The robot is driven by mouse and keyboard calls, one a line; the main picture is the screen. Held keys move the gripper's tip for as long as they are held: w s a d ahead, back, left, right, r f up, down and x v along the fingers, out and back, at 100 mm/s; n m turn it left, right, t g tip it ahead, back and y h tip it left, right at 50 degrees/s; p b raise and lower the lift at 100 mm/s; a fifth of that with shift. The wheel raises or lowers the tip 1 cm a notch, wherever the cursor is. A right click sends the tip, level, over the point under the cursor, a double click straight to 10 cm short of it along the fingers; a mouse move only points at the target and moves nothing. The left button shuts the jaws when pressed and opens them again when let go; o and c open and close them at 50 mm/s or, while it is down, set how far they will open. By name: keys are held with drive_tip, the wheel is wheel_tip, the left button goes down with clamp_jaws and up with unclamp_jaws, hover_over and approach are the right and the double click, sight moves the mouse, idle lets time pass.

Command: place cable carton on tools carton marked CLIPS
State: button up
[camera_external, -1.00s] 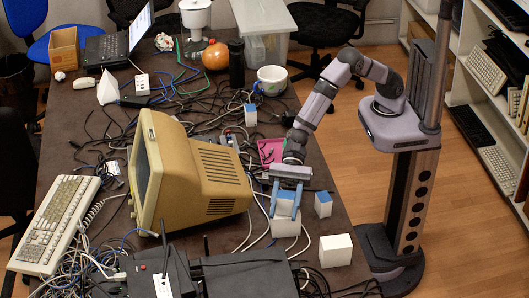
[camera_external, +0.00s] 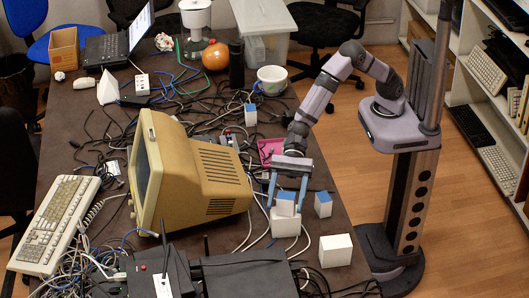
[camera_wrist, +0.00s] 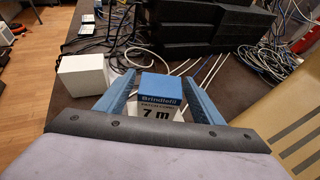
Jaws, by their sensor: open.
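A small blue-topped white cable carton (camera_external: 286,204) rests on top of a larger white carton (camera_external: 286,224) near the table's right edge. In the wrist view the small carton (camera_wrist: 160,88) shows the print "Brindlefil" and "7 m". My gripper (camera_external: 287,196) is open, with one blue finger on each side of the small carton. In the wrist view small gaps show between the fingers and the carton. The word CLIPS is not legible on the lower carton in either view.
Another blue-topped carton (camera_external: 323,205) stands just right of the stack. A plain white carton (camera_external: 336,251) stands in front at right. A third blue-topped carton (camera_external: 250,115) stands farther back. The beige monitor (camera_external: 195,170) is at left. Cables and black boxes (camera_external: 250,272) lie in front.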

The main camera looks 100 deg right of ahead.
drive_tip(key=v, duration=0.9)
drive_tip(key=shift+b, duration=0.45)
drive_tip(key=shift+d+r, duration=0.1)
drive_tip(key=s+d+f+n+g+h, duration=0.1)
drive_tip(key=s+d+f+n+h, duration=0.2)
drive_tip(key=s+d+n, duration=0.4)
drive_tip(key=s+d+f+n+g+h, duration=0.2)
drive_tip(key=s+d+f+n+h, duration=0.2)
drive_tip(key=s+d+n, duration=0.4)
drive_tip(key=s+d+f+n+g+h, duration=0.2)
drive_tip(key=s+d+n+h, duration=0.3)
drive_tip(key=d, duration=1.4)
drive_tip(key=s+f+n, duration=0.1)
drive_tip(key=s+n, duration=0.1)
drive_tip(key=s, duration=0.1)
drive_tip(key=shift+f+n+h, duration=0.3)
drive_tip(key=shift+f, duration=0.05)
